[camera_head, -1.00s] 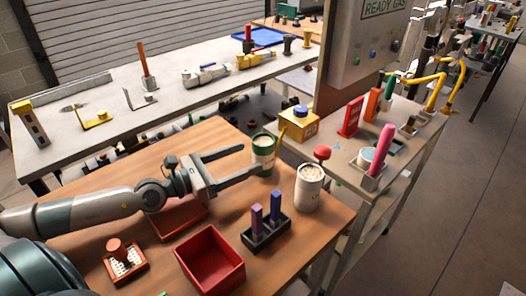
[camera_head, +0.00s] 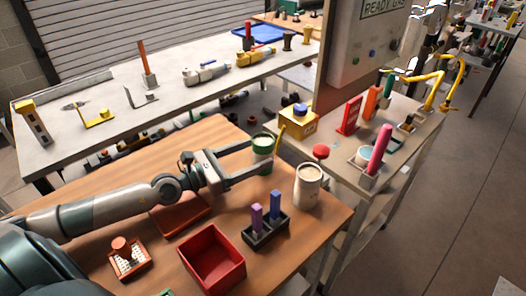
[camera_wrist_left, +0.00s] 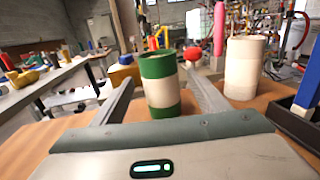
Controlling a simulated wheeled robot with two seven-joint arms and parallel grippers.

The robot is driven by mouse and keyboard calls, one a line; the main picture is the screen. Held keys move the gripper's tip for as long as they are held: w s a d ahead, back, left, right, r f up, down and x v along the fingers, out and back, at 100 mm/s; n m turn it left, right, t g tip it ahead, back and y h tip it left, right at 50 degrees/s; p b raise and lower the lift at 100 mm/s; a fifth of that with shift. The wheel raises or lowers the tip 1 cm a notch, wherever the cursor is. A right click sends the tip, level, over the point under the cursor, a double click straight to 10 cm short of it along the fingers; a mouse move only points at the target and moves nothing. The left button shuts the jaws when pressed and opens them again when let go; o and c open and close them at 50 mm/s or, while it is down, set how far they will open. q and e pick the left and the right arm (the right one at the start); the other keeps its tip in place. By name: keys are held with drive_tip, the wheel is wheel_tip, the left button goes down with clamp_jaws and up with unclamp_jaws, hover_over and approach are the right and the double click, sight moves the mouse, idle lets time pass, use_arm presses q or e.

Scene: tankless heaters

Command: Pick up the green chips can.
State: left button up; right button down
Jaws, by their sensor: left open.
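The green chips can (camera_head: 263,153), green with a pale middle band, stands upright near the far right edge of the wooden table. It also shows in the left wrist view (camera_wrist_left: 160,84), centred between the fingers. My left gripper (camera_head: 259,155) is open, its two fingers reaching out level with the fingertips on either side of the can. In the left wrist view the left gripper (camera_wrist_left: 160,80) shows a gap on both sides of the can. My right gripper is not in view.
A white can (camera_head: 308,186) stands close to the right finger. A black holder (camera_head: 265,232) with purple and blue blocks and a red bin (camera_head: 212,259) are nearer on the table. A yellow box (camera_head: 298,121) sits on the bench behind.

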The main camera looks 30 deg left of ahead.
sight(254, 153)
use_arm(q)
drive_tip(key=shift+p+x, duration=0.5)
drive_tip(key=shift+x, duration=0.55)
drive_tip(key=shift+w+d, duration=0.35)
drive_tip(key=shift+w, duration=0.15)
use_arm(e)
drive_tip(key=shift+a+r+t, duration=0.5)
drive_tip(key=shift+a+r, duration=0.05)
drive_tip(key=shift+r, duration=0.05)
use_arm(q)
drive_tip(key=c, duration=1.4)
drive_tip(key=shift+r, duration=0.1)
